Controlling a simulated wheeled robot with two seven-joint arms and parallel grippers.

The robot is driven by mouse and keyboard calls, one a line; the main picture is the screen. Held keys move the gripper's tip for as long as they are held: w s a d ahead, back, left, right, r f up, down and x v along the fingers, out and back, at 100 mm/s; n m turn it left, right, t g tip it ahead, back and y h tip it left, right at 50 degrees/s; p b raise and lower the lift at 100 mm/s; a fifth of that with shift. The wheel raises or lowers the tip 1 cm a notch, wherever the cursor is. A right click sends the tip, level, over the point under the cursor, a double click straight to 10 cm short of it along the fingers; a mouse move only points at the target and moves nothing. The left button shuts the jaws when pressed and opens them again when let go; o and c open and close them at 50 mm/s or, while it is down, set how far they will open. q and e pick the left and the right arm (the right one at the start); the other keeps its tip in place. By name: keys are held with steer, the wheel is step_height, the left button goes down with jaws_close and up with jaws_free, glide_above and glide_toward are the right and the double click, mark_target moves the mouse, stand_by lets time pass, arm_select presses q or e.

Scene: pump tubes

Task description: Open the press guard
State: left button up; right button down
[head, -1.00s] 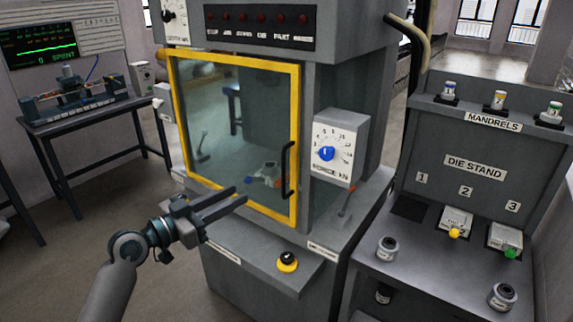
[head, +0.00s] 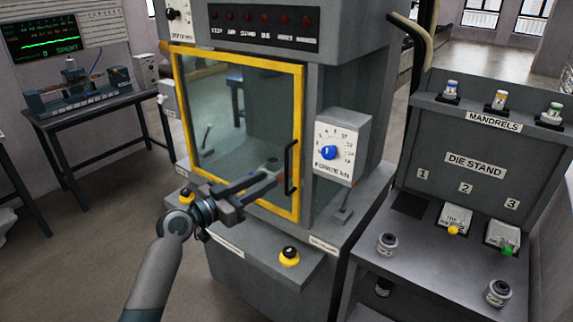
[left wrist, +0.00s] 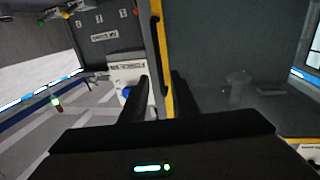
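The press guard (head: 300,120) is a yellow-framed clear door on the front of the grey press. It looks shut, its frame lying along the press opening. Its black vertical bar handle (head: 290,168) is on the right side of the frame. My left gripper (head: 272,178) is open, with its fingertips close to the lower part of the handle; I cannot tell if they touch it. In the left wrist view, the two dark fingers (left wrist: 160,98) stand apart, with the yellow frame edge (left wrist: 165,60) showing between and beyond them. My right gripper is out of view.
A force dial box (head: 341,147) sticks out right of the guard. A ledge with a yellow-and-black button (head: 289,256) lies below. The die stand (head: 470,180) is at the right, a side table (head: 100,118) at the left. The floor at left front is clear.

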arm_select(q)
steer(key=p, duration=0.3)
glide_above(287, 192)
steer(key=shift+w, duration=0.3)
jaws_close()
